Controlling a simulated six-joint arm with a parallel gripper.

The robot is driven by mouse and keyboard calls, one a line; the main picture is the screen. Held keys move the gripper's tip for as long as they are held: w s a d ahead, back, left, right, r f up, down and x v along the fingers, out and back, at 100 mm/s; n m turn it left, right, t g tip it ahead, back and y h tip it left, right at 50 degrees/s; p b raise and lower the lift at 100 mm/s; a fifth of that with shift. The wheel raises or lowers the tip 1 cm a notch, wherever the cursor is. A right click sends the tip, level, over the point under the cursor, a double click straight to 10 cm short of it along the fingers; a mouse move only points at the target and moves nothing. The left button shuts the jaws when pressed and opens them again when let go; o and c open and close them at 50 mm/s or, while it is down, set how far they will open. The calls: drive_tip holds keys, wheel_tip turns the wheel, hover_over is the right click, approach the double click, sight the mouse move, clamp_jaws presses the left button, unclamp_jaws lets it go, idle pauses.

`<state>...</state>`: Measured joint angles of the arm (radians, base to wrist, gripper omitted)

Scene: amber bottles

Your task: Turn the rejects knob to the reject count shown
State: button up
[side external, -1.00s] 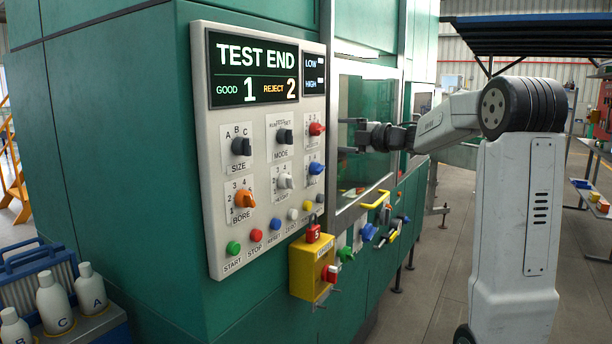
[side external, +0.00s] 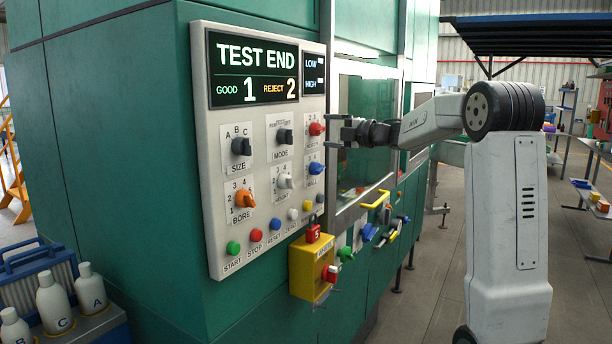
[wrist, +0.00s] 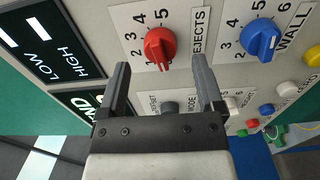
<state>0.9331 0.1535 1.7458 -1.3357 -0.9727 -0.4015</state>
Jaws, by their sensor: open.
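The red rejects knob (side external: 316,129) is at the upper right of the pale control panel (side external: 216,185). In the wrist view, the knob (wrist: 160,46) sits on a white plate lettered REJECTS, with numbers around it. I cannot tell for sure which number it points to. The display (side external: 254,72) reads TEST END, GOOD 1, REJECT 2. My gripper (side external: 333,132) is open and empty, just in front of the panel near the red knob. In the wrist view its fingertips (wrist: 160,63) lie on either side of the knob's lower part, apparently not touching it.
The blue wall knob (side external: 316,168) is below the rejects knob, and the dark mode knob (side external: 284,136) is to its left. Several push buttons line the panel's lower edge. A yellow box (side external: 303,268) juts out below.

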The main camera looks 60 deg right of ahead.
drive_tip(key=shift+w, duration=1.4)
clamp_jaws()
